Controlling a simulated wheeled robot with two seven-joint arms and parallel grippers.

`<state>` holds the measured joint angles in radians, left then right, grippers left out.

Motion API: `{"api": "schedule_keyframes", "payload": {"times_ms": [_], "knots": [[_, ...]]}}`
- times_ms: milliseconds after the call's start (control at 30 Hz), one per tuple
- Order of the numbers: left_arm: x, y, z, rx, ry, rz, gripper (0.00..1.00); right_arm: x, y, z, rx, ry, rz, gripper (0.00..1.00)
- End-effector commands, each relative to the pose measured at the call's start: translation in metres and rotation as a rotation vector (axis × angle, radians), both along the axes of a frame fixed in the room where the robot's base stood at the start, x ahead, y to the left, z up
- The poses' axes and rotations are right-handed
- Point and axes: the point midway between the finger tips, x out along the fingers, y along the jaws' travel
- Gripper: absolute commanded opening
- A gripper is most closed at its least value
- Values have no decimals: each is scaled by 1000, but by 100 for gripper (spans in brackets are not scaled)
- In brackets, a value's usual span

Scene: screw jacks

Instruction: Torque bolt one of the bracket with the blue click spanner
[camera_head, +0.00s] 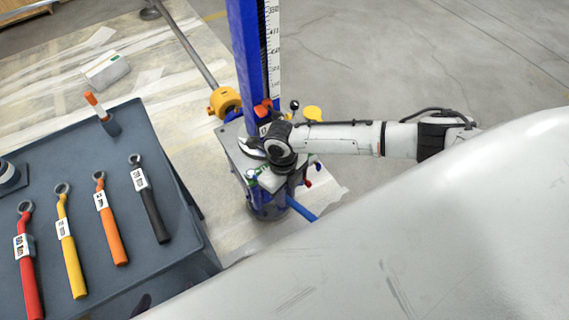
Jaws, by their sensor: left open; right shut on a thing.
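The bracket (240,162) is a grey plate around the foot of a blue upright post, with several coloured parts at its edges. My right arm comes in from the right, and its dark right gripper (272,150) is over the plate, hiding part of it. A blue handle (301,209), seemingly the blue click spanner, sticks out below the plate to the lower right. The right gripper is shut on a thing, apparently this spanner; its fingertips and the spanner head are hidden. Bolt one cannot be told apart. My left gripper is not in view.
A dark table (80,165) at left holds a red spanner (28,265), a yellow spanner (70,250), an orange spanner (110,228) and a black spanner (150,205). An orange-tipped marker (95,105) stands at its back. The blue post (247,60) carries a scale.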

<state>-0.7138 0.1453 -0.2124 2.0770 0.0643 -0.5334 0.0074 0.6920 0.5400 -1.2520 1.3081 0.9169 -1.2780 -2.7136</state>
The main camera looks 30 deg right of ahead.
Motion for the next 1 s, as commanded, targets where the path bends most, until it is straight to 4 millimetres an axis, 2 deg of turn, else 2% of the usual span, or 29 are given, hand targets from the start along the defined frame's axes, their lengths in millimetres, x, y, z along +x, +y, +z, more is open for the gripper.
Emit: {"api": "schedule_keyframes", "payload": {"times_ms": [133,567,1000], "knots": [[0,0,-3,0,0,0,69,4,-2,1,8,-5,53,0],[0,0,0,0,0,0,69,5,-4,3,6,-5,54,0],[0,0,16,0,0,0,69,4,-6,21,3,-4,51,0]]}}
